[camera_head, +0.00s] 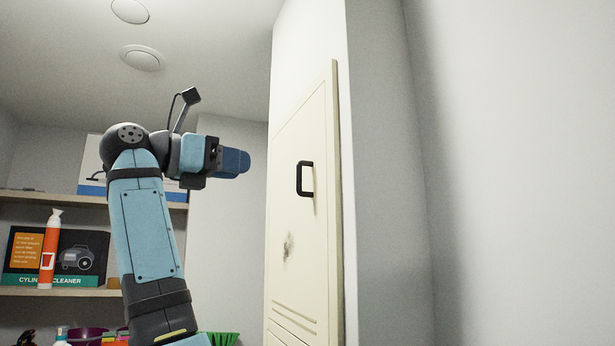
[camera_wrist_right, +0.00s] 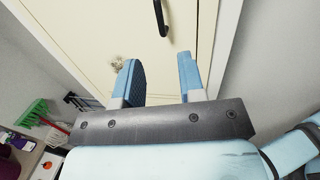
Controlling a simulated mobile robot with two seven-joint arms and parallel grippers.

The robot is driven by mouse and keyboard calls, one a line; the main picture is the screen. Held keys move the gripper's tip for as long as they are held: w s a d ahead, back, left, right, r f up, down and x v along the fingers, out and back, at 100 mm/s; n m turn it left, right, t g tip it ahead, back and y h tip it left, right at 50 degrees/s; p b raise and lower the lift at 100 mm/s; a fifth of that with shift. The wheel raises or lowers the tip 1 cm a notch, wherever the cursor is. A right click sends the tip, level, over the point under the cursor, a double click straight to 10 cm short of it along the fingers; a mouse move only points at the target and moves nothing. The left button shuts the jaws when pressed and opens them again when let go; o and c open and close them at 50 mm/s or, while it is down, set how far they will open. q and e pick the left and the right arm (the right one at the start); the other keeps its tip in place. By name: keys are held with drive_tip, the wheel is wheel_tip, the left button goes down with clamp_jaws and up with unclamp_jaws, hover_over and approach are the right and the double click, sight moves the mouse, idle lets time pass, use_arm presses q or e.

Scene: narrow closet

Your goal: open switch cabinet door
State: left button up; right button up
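The switch cabinet door (camera_head: 300,235) is a cream panel on the wall box and looks closed. Its black bar handle (camera_head: 305,178) stands upright near the door's right edge. My right gripper (camera_head: 236,163) is to the left of the handle in the head view, apart from it. In the right wrist view the handle (camera_wrist_right: 161,17) shows at the top, beyond the fingers. The two blue fingers of the right gripper (camera_wrist_right: 160,78) are spread with nothing between them. The door (camera_wrist_right: 90,30) fills the background there. My left gripper is not in view.
Shelves (camera_head: 100,293) at the back left hold a boxed cleaner (camera_head: 80,258) and an orange-and-white bottle (camera_head: 49,255). A green brush (camera_wrist_right: 32,112) lies low at the left in the wrist view. A bare wall (camera_head: 520,180) is at the right.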

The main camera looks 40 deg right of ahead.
sight(299, 187)
drive_tip(key=d+p, duration=0.1)
drive_tip(key=d, duration=0.5)
drive_tip(key=d+p, duration=0.2)
drive_tip(key=d, duration=0.5)
drive_tip(key=shift+s+d+r, duration=0.15)
drive_tip(key=shift+s, duration=0.05)
drive_tip(key=shift+d, duration=0.2)
drive_tip(key=shift+c, duration=0.5)
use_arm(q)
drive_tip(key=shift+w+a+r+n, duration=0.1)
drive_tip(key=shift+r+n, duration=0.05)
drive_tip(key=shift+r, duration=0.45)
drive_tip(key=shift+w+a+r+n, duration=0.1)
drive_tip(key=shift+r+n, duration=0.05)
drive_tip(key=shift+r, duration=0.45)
use_arm(e)
drive_tip(key=shift+a, duration=0.1)
clamp_jaws()
